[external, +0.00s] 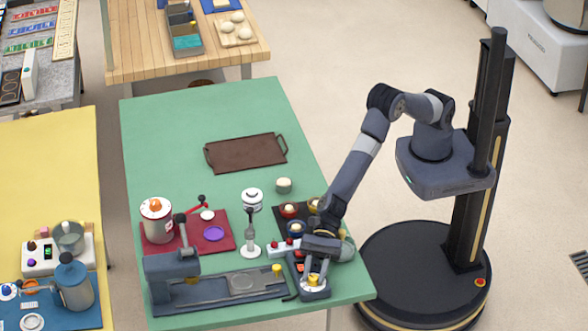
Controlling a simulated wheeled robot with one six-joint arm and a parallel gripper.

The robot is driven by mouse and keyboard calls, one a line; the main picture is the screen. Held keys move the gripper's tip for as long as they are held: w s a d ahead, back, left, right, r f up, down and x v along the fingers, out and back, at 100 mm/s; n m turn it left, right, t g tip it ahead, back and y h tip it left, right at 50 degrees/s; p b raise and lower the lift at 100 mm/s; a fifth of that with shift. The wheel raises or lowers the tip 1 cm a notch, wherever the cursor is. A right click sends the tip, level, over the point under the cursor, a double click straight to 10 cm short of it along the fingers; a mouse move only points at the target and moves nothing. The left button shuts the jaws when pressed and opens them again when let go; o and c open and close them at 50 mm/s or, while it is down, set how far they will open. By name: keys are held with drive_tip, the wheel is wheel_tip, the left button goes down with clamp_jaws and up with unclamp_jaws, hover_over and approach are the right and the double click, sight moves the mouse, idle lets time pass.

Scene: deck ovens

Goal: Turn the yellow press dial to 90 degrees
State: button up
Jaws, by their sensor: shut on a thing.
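A small yellow dial (313,281) sits on a pale round face atop a dark unit at the front right of the green table. My gripper (316,269) reaches down onto it from above, and its jaws are shut on the dial. The fingers and wrist hide part of the dial, so I cannot read its angle. To its left is a long grey press (215,287) with an upright arm at its left end and a separate yellow knob (277,269) at its right end.
A white strip with red buttons (284,248) and a dark tray of small bowls (290,211) lie close behind my gripper. A white-based upright tool (250,236) stands to the left. A brown tray (246,151) lies farther back, with clear green table around it.

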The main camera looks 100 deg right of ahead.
sight(314, 275)
drive_tip(key=shift+c, duration=1.2)
drive_tip(key=shift+w+r+n+g+y+p, duration=0.1)
drive_tip(key=shift+r+n+g+y+p, duration=0.05)
drive_tip(key=shift+n+g+y+p, duration=0.2)
drive_tip(key=shift+n+g, duration=0.25)
drive_tip(key=shift+g, duration=0.1)
drive_tip(key=o, duration=0.9)
drive_tip(key=shift+o, duration=0.2)
wheel_tip(314, 275, up, 10)
